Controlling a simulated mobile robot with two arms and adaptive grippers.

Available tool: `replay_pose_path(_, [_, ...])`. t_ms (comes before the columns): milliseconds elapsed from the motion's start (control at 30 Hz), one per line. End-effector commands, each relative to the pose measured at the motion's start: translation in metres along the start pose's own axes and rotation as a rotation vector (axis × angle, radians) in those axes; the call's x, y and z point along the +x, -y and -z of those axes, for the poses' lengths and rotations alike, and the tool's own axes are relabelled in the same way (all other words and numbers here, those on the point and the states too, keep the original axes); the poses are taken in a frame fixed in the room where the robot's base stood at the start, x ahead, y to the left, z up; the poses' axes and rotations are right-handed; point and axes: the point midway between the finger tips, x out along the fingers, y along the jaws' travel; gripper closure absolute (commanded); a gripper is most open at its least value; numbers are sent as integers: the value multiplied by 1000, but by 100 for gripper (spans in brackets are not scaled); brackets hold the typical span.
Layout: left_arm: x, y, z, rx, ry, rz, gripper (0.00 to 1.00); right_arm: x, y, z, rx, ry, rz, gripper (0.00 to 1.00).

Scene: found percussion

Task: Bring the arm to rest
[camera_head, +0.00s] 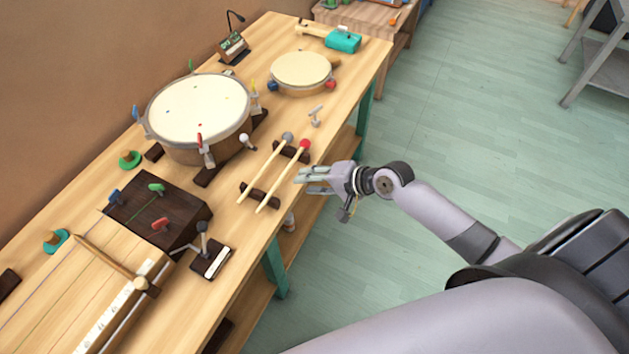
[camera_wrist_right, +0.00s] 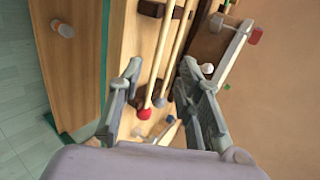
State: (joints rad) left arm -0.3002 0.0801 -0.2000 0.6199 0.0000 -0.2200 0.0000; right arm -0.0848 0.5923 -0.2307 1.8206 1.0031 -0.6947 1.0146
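My right gripper (camera_head: 312,180) is open and empty at the front edge of the wooden workbench (camera_head: 330,125), beside two mallets. In the right wrist view its fingers (camera_wrist_right: 163,100) are spread apart, with the mallet heads showing in the gap beyond them. The red-headed mallet (camera_head: 285,174) and the grey-headed mallet (camera_head: 264,168) lie side by side across two dark rests. The red head also shows in the right wrist view (camera_wrist_right: 145,113). My left gripper is not in view.
On the bench are a large drum (camera_head: 195,110), a smaller drum (camera_head: 300,72), a dark wooden box (camera_head: 160,212) and a small stand (camera_head: 211,258). A teal-headed hammer (camera_head: 342,40) lies at the far end. The green floor (camera_head: 480,120) right of the bench is clear.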

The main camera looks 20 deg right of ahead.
Motion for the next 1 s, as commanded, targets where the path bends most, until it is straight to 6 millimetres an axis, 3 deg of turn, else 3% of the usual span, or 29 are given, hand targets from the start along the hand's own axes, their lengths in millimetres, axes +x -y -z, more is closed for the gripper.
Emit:
replay_pose_path(200, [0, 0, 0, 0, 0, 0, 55, -13, 0, 0, -1, 1, 0, 68])
replay_pose_path(767, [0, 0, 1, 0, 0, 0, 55, -12, -3, 1, -3, -4, -4, 68])
replay_pose_path(867, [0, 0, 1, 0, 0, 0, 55, -4, -25, 9, -23, -35, -34, 68])
replay_pose_path(967, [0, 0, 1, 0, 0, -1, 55, 10, -76, 22, -77, -93, -109, 68])
replay_pose_path(1000, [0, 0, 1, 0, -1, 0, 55, 16, -103, 26, -111, -116, -152, 68])
